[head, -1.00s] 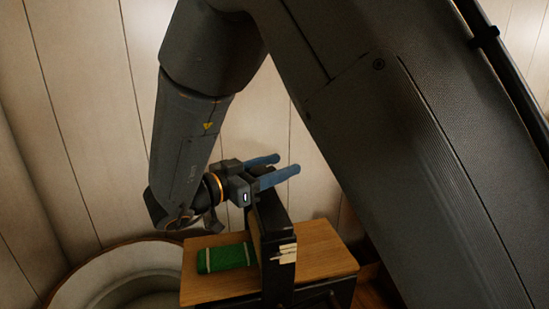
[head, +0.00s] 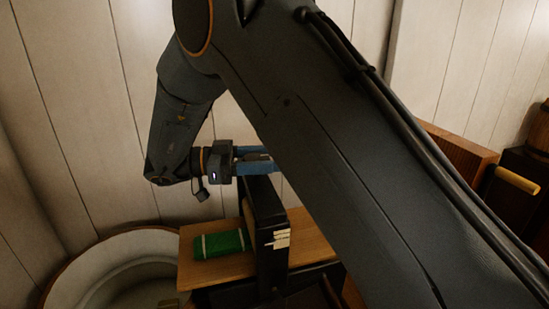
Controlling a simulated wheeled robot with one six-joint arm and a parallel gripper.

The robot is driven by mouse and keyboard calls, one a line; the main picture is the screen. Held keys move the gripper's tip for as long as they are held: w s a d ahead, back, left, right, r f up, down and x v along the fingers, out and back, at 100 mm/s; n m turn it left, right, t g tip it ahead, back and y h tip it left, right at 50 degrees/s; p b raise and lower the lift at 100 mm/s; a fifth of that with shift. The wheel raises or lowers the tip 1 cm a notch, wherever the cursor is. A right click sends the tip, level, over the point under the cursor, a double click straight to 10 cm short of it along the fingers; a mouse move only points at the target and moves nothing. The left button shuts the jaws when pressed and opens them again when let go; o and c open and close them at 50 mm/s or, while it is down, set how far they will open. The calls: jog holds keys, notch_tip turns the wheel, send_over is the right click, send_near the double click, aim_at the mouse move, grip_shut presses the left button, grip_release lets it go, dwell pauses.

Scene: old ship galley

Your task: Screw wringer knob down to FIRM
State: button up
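The wringer's dark upright frame (head: 268,240) stands on the wooden board, with pale marks (head: 279,239) on its near face. I cannot make out the knob; the top of the frame is partly behind my gripper and arm. My gripper (head: 262,161) is level, its blue fingers pointing right, at or just above the top of the frame. Its fingertips are partly hidden behind my arm, so I cannot tell how wide they stand or whether anything is between them.
A green folded cloth (head: 222,244) with light bands lies on the wooden board (head: 200,276) left of the frame. A round pale tub (head: 75,292) stands at the lower left. At the right are a brown wooden panel (head: 462,150) and a tan handle (head: 518,180).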

jog(key=shift+r, duration=0.1)
jog(key=o, duration=1)
jog(key=shift+o, duration=0.2)
notch_tip(320, 180, up, 10)
jog(key=p, duration=0.8)
